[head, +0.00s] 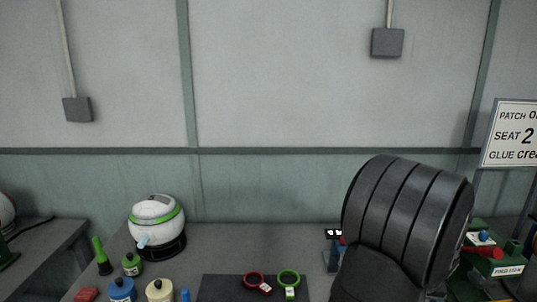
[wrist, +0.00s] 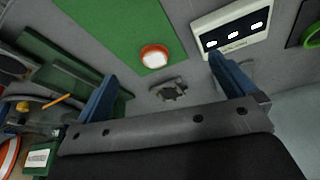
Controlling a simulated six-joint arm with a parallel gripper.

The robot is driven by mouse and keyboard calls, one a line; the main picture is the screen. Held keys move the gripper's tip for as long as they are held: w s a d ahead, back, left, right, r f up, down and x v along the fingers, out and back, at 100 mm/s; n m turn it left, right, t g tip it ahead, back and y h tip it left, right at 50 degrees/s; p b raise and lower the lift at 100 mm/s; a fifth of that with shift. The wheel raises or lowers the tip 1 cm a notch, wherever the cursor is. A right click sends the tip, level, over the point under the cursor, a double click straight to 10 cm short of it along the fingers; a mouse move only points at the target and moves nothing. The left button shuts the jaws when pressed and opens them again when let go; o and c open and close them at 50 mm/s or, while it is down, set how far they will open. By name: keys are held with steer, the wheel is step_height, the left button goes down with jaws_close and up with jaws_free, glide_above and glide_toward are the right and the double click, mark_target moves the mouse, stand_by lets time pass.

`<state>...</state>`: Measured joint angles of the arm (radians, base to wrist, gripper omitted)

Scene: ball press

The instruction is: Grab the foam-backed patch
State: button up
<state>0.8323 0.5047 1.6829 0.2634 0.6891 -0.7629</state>
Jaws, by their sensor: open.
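My gripper (wrist: 160,69) shows in the wrist view with its two blue fingers spread wide and nothing between them. A small white pad with an orange rim (wrist: 155,57) lies on a green mat (wrist: 118,22), ahead of the gap between the fingers. A small dark grey piece (wrist: 171,90) lies on the grey surface nearer the gripper bar. I cannot tell for sure which of these is the foam-backed patch. In the head view my gripper is out of sight, and a large black ribbed part of my arm covers the right side of the bench.
In the head view a white ball with a green band (head: 157,217) sits on a black base. Red (head: 255,280) and green (head: 289,277) rings lie on a dark mat. Bottles (head: 121,289) stand front left. In the wrist view a white panel (wrist: 230,27) is at upper right.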

stand_by(0.4)
steer(key=c, duration=0.5)
steer(key=shift+o, duration=0.2)
steer(key=w+a+r+m+g+h, duration=0.35)
steer(key=w+m, duration=0.55)
steer(key=m, duration=0.6)
steer(key=x, duration=1.1)
steer(key=shift+s+d, duration=0.1)
steer(key=shift+d, duration=0.3)
steer(key=shift+d+x, duration=0.2)
steer(key=shift+x, duration=1.15)
steer(key=shift+d+x, duration=0.15)
steer(key=shift+x, duration=1.2)
